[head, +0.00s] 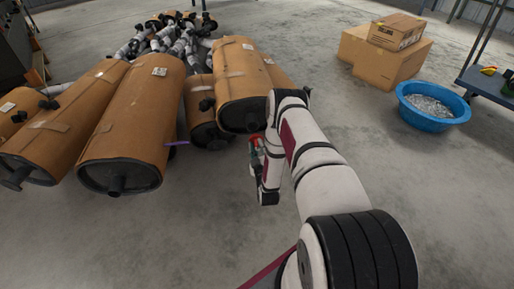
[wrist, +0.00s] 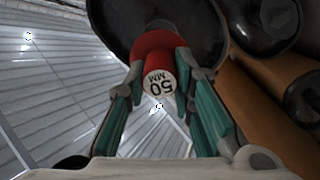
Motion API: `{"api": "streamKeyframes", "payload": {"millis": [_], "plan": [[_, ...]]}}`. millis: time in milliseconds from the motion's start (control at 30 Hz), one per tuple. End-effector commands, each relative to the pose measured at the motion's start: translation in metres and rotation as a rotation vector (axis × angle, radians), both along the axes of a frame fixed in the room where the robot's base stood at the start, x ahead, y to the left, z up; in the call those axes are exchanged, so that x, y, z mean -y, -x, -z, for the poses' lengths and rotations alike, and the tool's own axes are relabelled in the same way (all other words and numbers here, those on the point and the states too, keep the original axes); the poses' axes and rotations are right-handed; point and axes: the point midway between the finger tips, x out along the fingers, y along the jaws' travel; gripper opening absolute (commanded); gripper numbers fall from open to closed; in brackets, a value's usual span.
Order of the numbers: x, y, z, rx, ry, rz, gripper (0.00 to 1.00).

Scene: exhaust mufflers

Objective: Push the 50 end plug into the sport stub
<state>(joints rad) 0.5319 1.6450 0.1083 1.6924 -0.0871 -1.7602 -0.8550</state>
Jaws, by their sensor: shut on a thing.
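The 50 end plug (wrist: 156,62) is red with a pale round face marked "50 MM". In the wrist view it sits between the two green-padded fingers of my gripper (wrist: 162,76), which is shut on it. Just beyond the plug is a dark round muffler end (wrist: 205,32). A short stub (wrist: 159,24) shows behind the plug, mostly hidden by it. I cannot tell whether plug and stub touch or how deep the plug sits. In the head view my gripper (head: 257,153) is partly hidden by my arm, low beside the front of a brown-wrapped muffler (head: 236,75).
More wrapped mufflers (head: 138,115) lie to the left, with a pile of grey pipe parts (head: 178,42) behind. Cardboard boxes (head: 385,55), a blue tub (head: 432,118) and a shelf (head: 490,85) stand at the right. The concrete floor in front is clear.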

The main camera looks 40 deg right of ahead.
Motion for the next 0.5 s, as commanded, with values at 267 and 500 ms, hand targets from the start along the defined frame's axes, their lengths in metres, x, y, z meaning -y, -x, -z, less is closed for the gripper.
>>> {"api": "streamKeyframes", "payload": {"millis": [267, 500], "plan": [[-0.001, 0.0, 0.001, 0.007, -0.005, 0.002, 0.0], [0.008, -0.016, 0.001, 0.007, -0.005, 0.002, 0.0]]}}
